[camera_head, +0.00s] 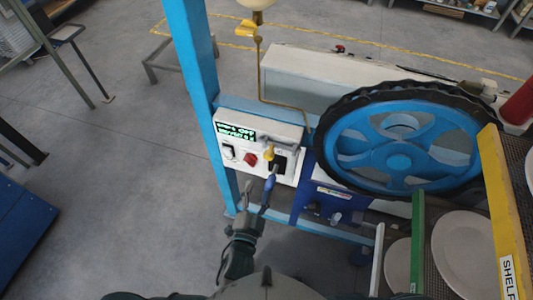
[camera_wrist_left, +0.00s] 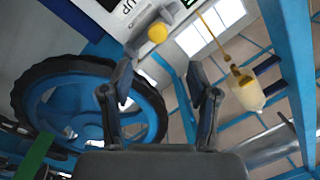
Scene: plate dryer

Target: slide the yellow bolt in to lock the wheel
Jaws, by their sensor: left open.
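The large blue wheel (camera_head: 397,155) with a black tyre stands right of the white control box (camera_head: 228,132). A yellow knob (camera_head: 268,153) sticks out of the box's black panel; I cannot tell whether it is the bolt. No other clear yellow bolt shows. My left gripper (camera_head: 257,188) is open and empty, just below the knob. In the left wrist view the same gripper (camera_wrist_left: 160,80) has its fingers spread, with a yellow knob (camera_wrist_left: 157,33) beyond the tips, apart from them. The wheel (camera_wrist_left: 90,105) shows at left there. My right gripper is not in view.
A red button (camera_head: 250,159) and green screen are on the box. A blue frame post (camera_head: 193,50) stands left of it. White plates (camera_head: 464,250) and a yellow shelf bar (camera_head: 502,205) are at right.

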